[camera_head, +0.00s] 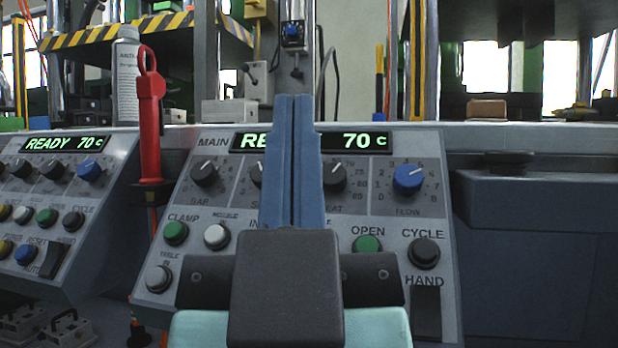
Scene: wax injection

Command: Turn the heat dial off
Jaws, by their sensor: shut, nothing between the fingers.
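My gripper (296,100) points away from me over the middle of the main control panel (392,152). Its two long blue fingers are shut together with nothing between them. A black dial (334,177) with a white pointer and a scale showing 70 and 80 sits just right of the fingers.
The panel also has a black GAP dial (204,173), a partly covered dial (257,176), a blue FLOW dial (408,179) and several push buttons. A red wand-like tool (149,110) stands upright at the left. Another similar panel (110,160) is further left.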

